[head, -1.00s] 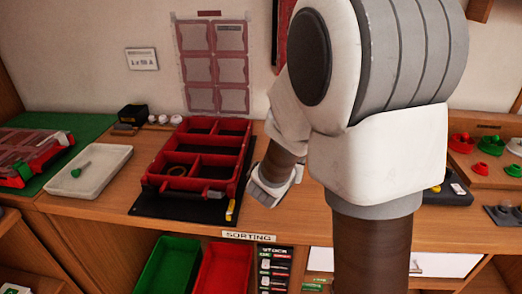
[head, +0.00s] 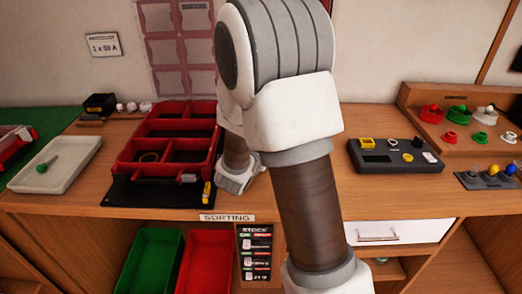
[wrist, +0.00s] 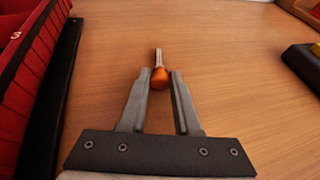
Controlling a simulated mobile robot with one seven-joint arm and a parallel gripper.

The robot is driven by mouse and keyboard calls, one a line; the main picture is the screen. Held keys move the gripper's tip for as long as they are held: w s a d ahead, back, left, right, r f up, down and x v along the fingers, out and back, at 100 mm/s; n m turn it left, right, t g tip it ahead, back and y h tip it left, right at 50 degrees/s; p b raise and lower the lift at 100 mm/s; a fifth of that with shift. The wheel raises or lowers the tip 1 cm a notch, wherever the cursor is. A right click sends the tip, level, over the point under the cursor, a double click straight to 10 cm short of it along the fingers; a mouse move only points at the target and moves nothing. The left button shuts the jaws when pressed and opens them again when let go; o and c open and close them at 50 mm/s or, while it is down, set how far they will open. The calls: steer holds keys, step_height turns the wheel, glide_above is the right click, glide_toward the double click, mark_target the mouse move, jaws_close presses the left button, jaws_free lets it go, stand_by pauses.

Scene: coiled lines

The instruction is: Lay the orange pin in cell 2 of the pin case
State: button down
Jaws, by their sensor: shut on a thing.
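The orange pin (wrist: 160,79) shows in the wrist view, with an orange head and a pale metal shaft pointing away from me. My gripper (wrist: 161,73) is shut on its head. In the head view my gripper (head: 238,184) is low over the wooden bench, just right of the pin case, and the pin cannot be made out there. The pin case (head: 122,170) is an open red case with several cells on a black mat. A ring-like thing lies in one front cell.
A white tray (head: 84,151) with a green pin (head: 47,164) is at left. A yellow marker (head: 206,192) lies by the case's front right corner. A dark button box (head: 395,156) stands at right. Bare bench lies between my gripper and that box.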

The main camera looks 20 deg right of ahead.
steer(key=shift+f, duration=0.2)
steer(key=c, duration=0.6)
jaws_free()
steer(key=shift+r, duration=0.1)
steer(key=shift+c, duration=0.2)
